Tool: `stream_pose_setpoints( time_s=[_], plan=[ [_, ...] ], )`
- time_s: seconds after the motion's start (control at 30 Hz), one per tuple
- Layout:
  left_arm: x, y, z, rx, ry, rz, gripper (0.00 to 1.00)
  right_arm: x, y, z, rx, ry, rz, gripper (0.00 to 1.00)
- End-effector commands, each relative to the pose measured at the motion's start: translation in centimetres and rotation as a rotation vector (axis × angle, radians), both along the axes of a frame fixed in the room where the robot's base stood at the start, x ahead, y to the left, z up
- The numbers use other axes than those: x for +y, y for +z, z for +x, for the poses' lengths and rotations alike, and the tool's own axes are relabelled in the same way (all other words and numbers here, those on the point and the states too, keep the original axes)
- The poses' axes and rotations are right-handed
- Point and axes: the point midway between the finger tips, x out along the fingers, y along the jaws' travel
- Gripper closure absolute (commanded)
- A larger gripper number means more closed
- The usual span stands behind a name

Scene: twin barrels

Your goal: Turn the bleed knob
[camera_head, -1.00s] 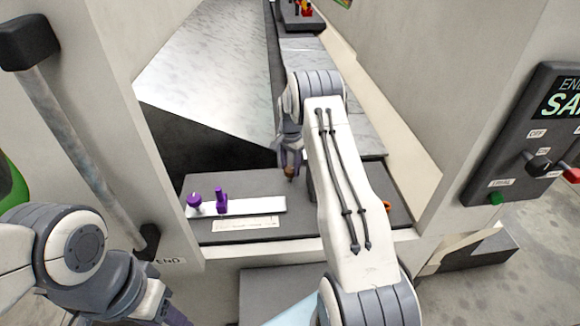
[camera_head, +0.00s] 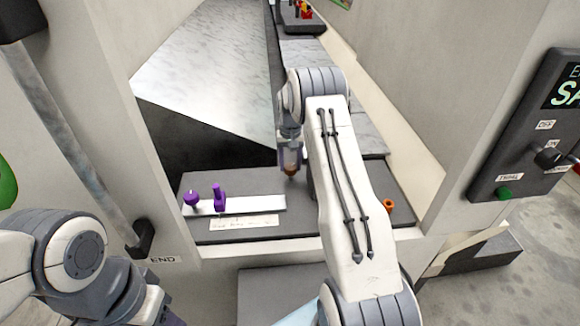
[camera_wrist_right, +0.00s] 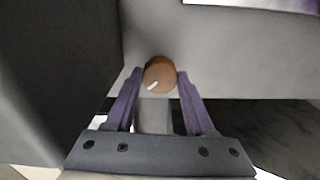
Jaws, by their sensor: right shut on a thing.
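A round brown-orange knob (camera_wrist_right: 159,74) with a white pointer line shows in the right wrist view. The line points toward the lower left. The purple fingers of my right gripper (camera_wrist_right: 160,92) are shut on its two sides. In the head view the knob (camera_head: 290,171) is a small brown patch under my right gripper (camera_head: 290,160), mostly hidden by it. I cannot read a label for this knob. My left arm comes in at the lower left of the head view. Only a sliver of its gripper shows at the bottom edge, and its jaws cannot be made out.
The dark grey panel (camera_head: 240,186) also bears two purple handles (camera_head: 219,196) on a white strip, left of my right gripper. An orange ring-like part (camera_head: 388,206) is at its right. Pale walls stand on both sides. A control box (camera_head: 520,150) hangs at the right.

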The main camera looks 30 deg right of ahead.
Motion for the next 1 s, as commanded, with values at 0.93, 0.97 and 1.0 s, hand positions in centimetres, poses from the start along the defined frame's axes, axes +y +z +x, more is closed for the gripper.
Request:
stream_pose_setpoints(
  time_s=[0.93, 0.97, 1.0],
  plan=[
    [0.0, -1.6, 0.0, 0.000, -0.001, 0.000, 0.50, 0.0, 0.2, 0.2, -0.007, 0.784, -0.004, 1.00],
    [0.0, -1.6, 0.0, 0.000, -0.001, 0.000, 0.50, 0.0, 0.2, 0.2, -0.007, 0.797, -0.004, 1.00],
    [0.0, -1.6, 0.0, 0.000, -0.001, 0.000, 0.50, 0.0, 0.2, 0.2, -0.007, 0.812, -0.004, 1.00]
  ],
)
